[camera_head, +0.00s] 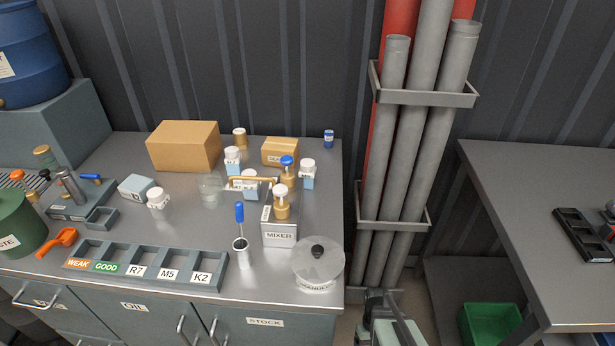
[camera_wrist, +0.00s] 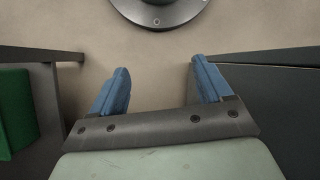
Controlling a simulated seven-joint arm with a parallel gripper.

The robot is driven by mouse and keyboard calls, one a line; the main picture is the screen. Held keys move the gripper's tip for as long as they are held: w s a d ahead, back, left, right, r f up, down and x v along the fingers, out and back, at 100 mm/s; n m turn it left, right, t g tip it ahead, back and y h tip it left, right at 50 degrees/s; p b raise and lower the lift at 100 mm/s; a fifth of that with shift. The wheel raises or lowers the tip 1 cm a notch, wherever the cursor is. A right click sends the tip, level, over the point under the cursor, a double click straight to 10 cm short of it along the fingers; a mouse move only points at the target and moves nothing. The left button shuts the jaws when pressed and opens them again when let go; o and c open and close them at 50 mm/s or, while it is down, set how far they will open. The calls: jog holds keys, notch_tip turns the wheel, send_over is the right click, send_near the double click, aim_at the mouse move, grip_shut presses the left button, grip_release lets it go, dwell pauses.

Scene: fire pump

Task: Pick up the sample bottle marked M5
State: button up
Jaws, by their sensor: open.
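Several white-capped sample bottles stand on the bench: one at the back (camera_head: 232,158), one behind the mixer (camera_head: 249,184), one at the right (camera_head: 308,173) and one at the left (camera_head: 157,198). Their labels are too small to read surely, so I cannot tell which is M5. A grey rack (camera_head: 150,257) at the bench front has a slot marked M5 (camera_head: 168,275). My gripper (camera_wrist: 160,85) is open and empty, with blue finger pads, above bare floor. In the head view it is low, right of the bench, apart from all bottles.
The mixer (camera_head: 279,233), a clear round lid (camera_head: 318,262) and a cup with a blue-handled tool (camera_head: 241,250) crowd the bench's right front. Cardboard boxes (camera_head: 184,146) stand behind. Grey pipes (camera_head: 410,130) rise right of the bench. A green bin (camera_head: 490,324) is under the right table.

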jog(key=w+a+r+n+t, duration=0.1)
jog(key=w+a+r+n, duration=0.15)
jog(key=w+r, duration=1)
jog(key=w+a+r+n+t, duration=0.1)
jog(key=w+r+n+t, duration=0.15)
jog(key=w+r, duration=1.05)
notch_tip(320, 180, up, 33)
jog(key=n+t, duration=0.2)
jog(key=n, duration=0.7)
send_over(307, 162)
jog(key=f, duration=0.8)
jog(key=shift+s+d, duration=0.3)
jog(key=shift+d, duration=0.05)
jog(key=shift+w+a+f, duration=0.1)
jog(key=shift+a+f, duration=0.05)
jog(key=shift+f, duration=1.25)
jog(key=shift+w+a+f, duration=0.1)
jog(key=shift+a+f, duration=0.05)
jog(key=shift+f, duration=1.25)
